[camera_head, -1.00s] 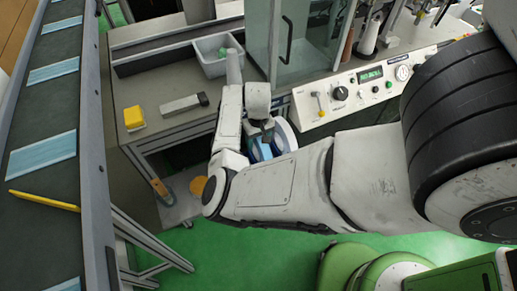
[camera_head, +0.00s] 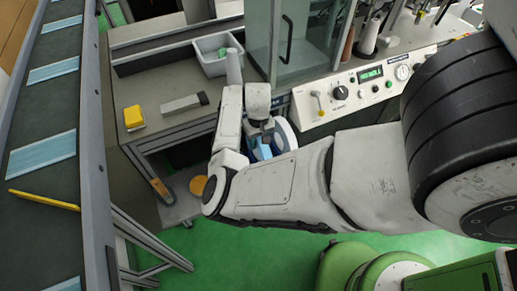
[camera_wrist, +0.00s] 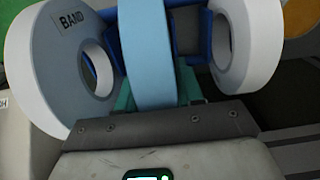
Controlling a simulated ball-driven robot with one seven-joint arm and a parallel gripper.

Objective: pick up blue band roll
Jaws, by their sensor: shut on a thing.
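The blue band roll (camera_wrist: 147,50) stands upright, edge toward the wrist camera, in the middle of the wrist view. In the head view a bit of its blue (camera_head: 264,152) shows below my wrist. My gripper (camera_wrist: 156,90) has its teal fingers on both sides of the roll's lower part and is shut on it. My palm covers the roll's near end. In the head view my gripper (camera_head: 261,137) is largely hidden by my own wrist and arm.
A white roll marked BAND (camera_wrist: 62,62) stands close on the left, another white roll (camera_wrist: 245,45) on the right. A blue frame (camera_wrist: 190,38) lies behind. A yellow block (camera_head: 134,117), a grey tool (camera_head: 183,103) and a white bin (camera_head: 213,55) are on the bench.

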